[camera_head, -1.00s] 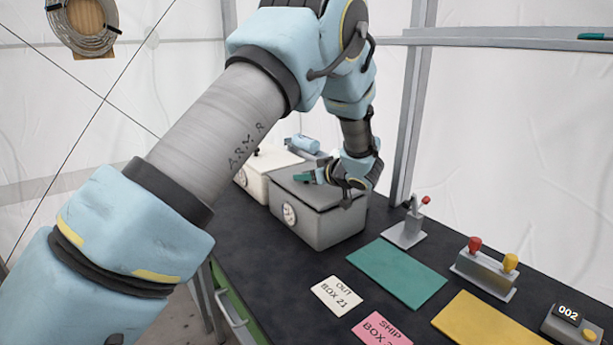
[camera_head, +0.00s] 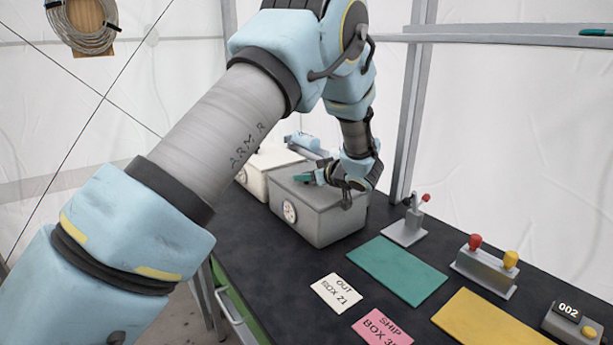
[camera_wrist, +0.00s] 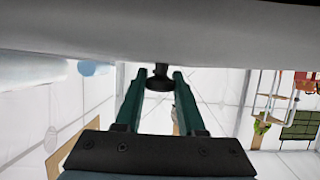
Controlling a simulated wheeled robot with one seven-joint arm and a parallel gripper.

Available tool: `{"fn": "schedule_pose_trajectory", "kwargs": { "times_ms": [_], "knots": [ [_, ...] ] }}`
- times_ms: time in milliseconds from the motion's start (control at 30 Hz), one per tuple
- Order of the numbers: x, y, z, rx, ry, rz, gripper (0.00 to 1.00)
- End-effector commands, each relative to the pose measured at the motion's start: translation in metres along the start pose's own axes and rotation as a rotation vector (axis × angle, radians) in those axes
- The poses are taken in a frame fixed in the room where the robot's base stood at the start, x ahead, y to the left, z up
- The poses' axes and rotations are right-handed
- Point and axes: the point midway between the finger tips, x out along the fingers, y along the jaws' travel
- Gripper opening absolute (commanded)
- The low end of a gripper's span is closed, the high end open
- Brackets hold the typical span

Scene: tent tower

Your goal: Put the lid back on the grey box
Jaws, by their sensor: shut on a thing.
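The grey box (camera_head: 325,226) stands on the dark bench, with a round dial on its left end. Its grey lid (camera_head: 290,184) lies over the top and looks level, with no clear gap; my arm covers its far right part. My gripper (camera_head: 308,178) is over the lid. In the wrist view, the teal fingers (camera_wrist: 158,82) are shut on the lid's dark knob (camera_wrist: 160,70), and the lid's grey surface (camera_wrist: 160,42) fills the upper picture. Whether the lid's hidden far edge is seated cannot be told.
A white box (camera_head: 258,182) stands close behind the grey box, with a light-blue item (camera_head: 305,143) beyond it. A toggle clamp (camera_head: 408,226), teal mat (camera_head: 397,270), yellow mat (camera_head: 485,322) and red-and-yellow lever unit (camera_head: 486,266) lie to the right. Cards (camera_head: 337,293) lie in front.

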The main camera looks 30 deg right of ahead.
Motion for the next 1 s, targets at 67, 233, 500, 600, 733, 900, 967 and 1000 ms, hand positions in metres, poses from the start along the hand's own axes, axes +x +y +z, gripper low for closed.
{"fn": "schedule_pose_trajectory", "kwargs": {
  "times_ms": [67, 233, 500, 600, 733, 900, 967, 1000],
  "knots": [
    [0.001, 0.0, 0.001, -0.001, 0.001, 0.0, 0.0],
    [0.001, 0.0, 0.001, 0.0, 0.001, 0.0, 0.45],
    [0.001, 0.0, 0.002, 0.0, 0.0, 0.0, 0.74],
    [0.001, 0.0, 0.002, 0.0, 0.0, 0.0, 0.74],
    [0.0, 0.0, 0.002, 0.0, -0.001, 0.0, 0.74],
    [-0.014, 0.001, 0.003, -0.002, -0.001, 0.003, 0.74],
    [-0.023, 0.001, 0.004, -0.002, -0.001, 0.004, 0.74],
    [-0.031, 0.001, 0.004, -0.002, -0.001, 0.004, 0.74]
  ]
}}
